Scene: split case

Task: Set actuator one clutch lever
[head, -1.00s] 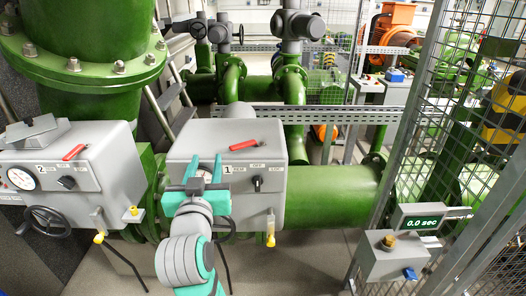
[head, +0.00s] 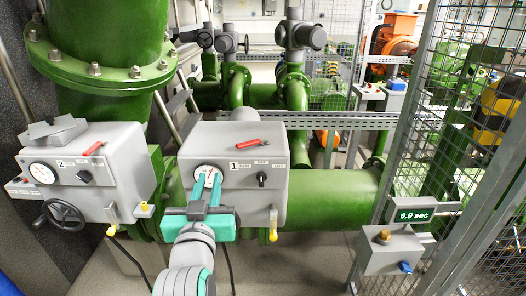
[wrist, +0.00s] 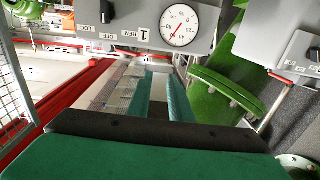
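Actuator one (head: 270,190) is a grey box marked 1 on a green pipe, with a red lever (head: 248,143) on its top, a black selector knob (head: 262,179) on its front and a grey lever with a yellow end (head: 273,222) low at its right. No label shows which is the clutch lever. My gripper (head: 207,182) is in front of the box's left side, fingers towards the gauge, open with a gap between them. The wrist view shows both fingers (wrist: 161,97) apart with nothing between them, and the gauge (wrist: 179,25) upside down. My arm hides the handwheel area.
Actuator two (head: 125,160) stands to the left, with a handwheel (head: 60,214) and red lever. At right are a wire mesh fence (head: 465,110), a grey box with a blue part (head: 385,252) and a timer display (head: 414,215) reading 0.0 sec. A large green flange (head: 100,70) rises at upper left.

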